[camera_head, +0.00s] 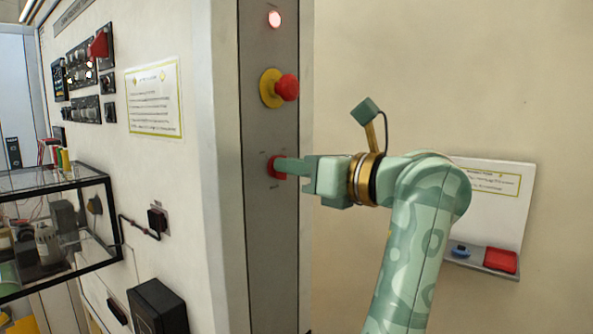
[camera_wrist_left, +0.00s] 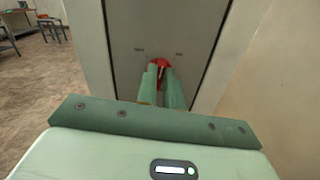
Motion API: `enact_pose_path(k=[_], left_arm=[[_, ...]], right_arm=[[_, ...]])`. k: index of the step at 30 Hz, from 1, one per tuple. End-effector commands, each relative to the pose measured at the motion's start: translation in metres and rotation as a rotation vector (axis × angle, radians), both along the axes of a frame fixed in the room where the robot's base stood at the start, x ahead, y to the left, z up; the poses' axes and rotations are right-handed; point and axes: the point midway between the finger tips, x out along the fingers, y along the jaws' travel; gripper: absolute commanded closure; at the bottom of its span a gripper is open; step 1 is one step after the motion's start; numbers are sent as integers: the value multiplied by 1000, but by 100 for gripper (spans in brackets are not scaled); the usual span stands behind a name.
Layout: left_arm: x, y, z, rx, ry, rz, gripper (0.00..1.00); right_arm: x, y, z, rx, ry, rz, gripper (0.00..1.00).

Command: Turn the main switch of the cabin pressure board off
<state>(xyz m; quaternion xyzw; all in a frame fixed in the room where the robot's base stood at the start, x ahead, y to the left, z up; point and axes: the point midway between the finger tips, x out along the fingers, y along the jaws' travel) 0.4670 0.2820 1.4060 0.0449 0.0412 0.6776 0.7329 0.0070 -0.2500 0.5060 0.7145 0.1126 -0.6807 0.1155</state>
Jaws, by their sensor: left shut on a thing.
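The main switch, a small red rotary knob (camera_head: 272,167), sits low on a narrow grey panel (camera_head: 267,215) at the edge of the cabinet. My left gripper (camera_head: 283,166) reaches it from the right and is shut on it. In the left wrist view the red knob (camera_wrist_left: 161,62) shows between and above the two green fingers of the left gripper (camera_wrist_left: 163,75), with small labels on both sides. The fingers hide part of the knob, and the labels are too small to read. My right gripper is not in view.
Above the switch are a red mushroom button (camera_head: 287,87) on a yellow base and a lit lamp (camera_head: 274,19). Left are a glass case (camera_head: 62,185), a notice (camera_head: 154,101) and a dark instrument panel (camera_head: 84,75). A wall board (camera_head: 497,215) hangs right.

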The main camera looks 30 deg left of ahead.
Motion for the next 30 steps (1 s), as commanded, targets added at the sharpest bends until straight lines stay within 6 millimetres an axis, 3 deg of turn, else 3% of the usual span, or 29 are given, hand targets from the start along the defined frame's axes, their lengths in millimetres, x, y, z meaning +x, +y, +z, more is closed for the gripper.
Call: enact_pose_path(k=[18, 30], left_arm=[[-2, 0, -3, -46, -575, 0, 100], [-4, 0, -3, -68, -837, 0, 100]], right_arm=[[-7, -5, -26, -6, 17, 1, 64], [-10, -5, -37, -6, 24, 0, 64]])
